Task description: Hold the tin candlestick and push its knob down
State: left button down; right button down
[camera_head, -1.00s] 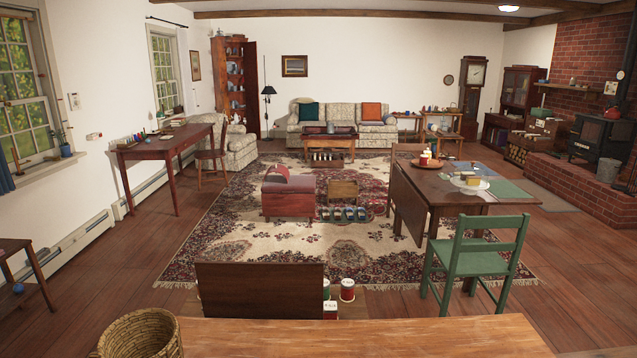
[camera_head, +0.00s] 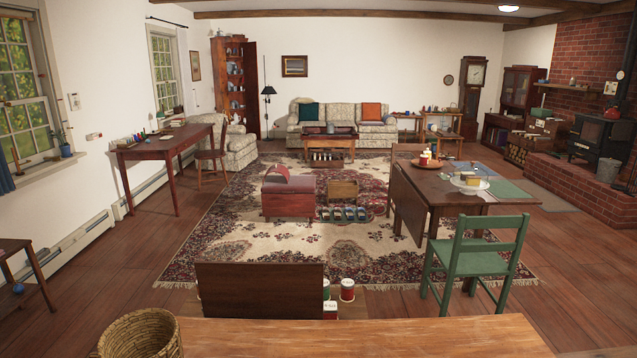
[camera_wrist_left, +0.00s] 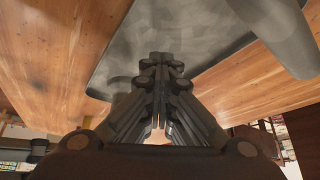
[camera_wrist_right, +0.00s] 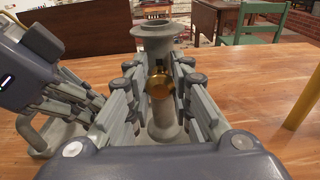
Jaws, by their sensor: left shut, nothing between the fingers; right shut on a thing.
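The grey tin candlestick (camera_wrist_right: 164,120) stands upright on the wooden table in the right wrist view, with a wide flared rim on top. Its round brass knob (camera_wrist_right: 160,87) sits on the near side of the stem. My right gripper (camera_wrist_right: 158,72) is shut on the stem, with its fingers either side and the knob between them. My left gripper (camera_wrist_left: 160,62) is shut and empty, low over a grey surface that seems to be the candlestick's base (camera_wrist_left: 205,28). Its fingers also show at the left of the right wrist view (camera_wrist_right: 95,103). The head view shows neither gripper nor the candlestick.
A thin yellow upright (camera_wrist_right: 305,100) stands at the right. In the head view a wicker basket (camera_head: 140,335) is at the table's left end, and a green chair (camera_head: 475,262) stands beyond.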

pick_arm(q)
jog(key=shift+s+a+f, duration=0.15)
jog(key=shift+s+f, duration=0.15)
jog(key=shift+f, duration=0.15)
pick_arm(e)
jog(key=shift+s+f, duration=0.1)
jog(key=shift+f, duration=1.55)
jog(key=c, duration=1.3)
grip_release()
jog(key=shift+r, duration=0.1)
jog(key=s, duration=0.7)
jog(key=shift+s+a+r, duration=0.15)
jog(key=shift+s+r, duration=0.25)
pick_arm(q)
jog(key=shift+r, duration=0.1)
jog(key=shift+w+r, duration=0.25)
jog(key=shift+r, duration=0.65)
pick_arm(e)
jog(key=shift+w, duration=0.15)
pick_arm(q)
jog(key=shift+r, duration=2.3)
